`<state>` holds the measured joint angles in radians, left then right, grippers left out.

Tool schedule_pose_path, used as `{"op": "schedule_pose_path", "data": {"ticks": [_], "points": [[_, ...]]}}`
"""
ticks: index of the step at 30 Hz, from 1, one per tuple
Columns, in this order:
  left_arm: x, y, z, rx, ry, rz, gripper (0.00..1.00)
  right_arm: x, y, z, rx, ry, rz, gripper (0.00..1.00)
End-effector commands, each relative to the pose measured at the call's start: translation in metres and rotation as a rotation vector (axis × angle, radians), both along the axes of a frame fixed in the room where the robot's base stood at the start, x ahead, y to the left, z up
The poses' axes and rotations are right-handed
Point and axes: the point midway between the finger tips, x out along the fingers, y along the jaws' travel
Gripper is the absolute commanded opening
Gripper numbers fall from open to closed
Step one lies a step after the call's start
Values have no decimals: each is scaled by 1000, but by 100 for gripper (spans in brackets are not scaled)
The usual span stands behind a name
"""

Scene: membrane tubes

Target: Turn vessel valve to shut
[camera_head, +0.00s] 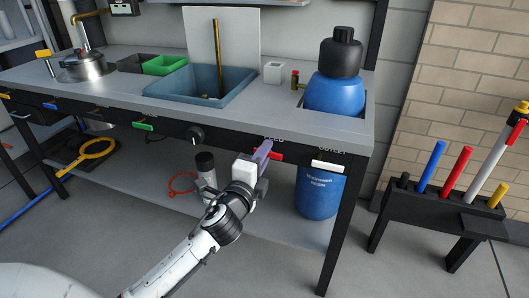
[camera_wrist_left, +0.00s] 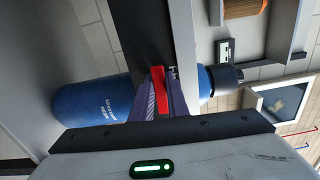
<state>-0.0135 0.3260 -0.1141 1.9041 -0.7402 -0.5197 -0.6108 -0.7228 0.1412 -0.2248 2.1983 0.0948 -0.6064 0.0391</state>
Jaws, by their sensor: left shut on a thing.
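A red handle (camera_head: 274,156) sits on the dark front rail of the bench, under a label partly hidden by my gripper. My left gripper (camera_head: 263,150) reaches it from below and is shut on it. In the left wrist view the red handle (camera_wrist_left: 158,91) lies between the two purplish fingers (camera_wrist_left: 160,98). A white handle (camera_head: 327,166) is on the same rail to the right, under a label that seems to read OUTLET. My right gripper is not in view.
A blue drum (camera_head: 319,192) stands on the lower shelf (camera_head: 270,216) behind the rail. A black-capped bottle (camera_head: 205,163) and a red ring (camera_head: 182,183) are left of my arm. A black rack (camera_head: 430,208) with coloured tubes stands on the floor at right.

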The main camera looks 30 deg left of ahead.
Motion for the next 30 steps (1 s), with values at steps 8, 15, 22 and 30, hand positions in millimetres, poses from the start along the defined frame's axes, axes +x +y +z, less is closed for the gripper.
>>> {"op": "schedule_pose_path", "data": {"ticks": [8,15,22,30], "points": [[0,-1,0,-64,-13,-1,0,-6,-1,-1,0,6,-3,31],[0,-1,1,-71,-15,-1,0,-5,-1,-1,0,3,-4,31],[0,-1,1,-71,-16,-1,19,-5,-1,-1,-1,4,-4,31],[0,0,2,-68,-17,-1,33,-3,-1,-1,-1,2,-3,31]]}}
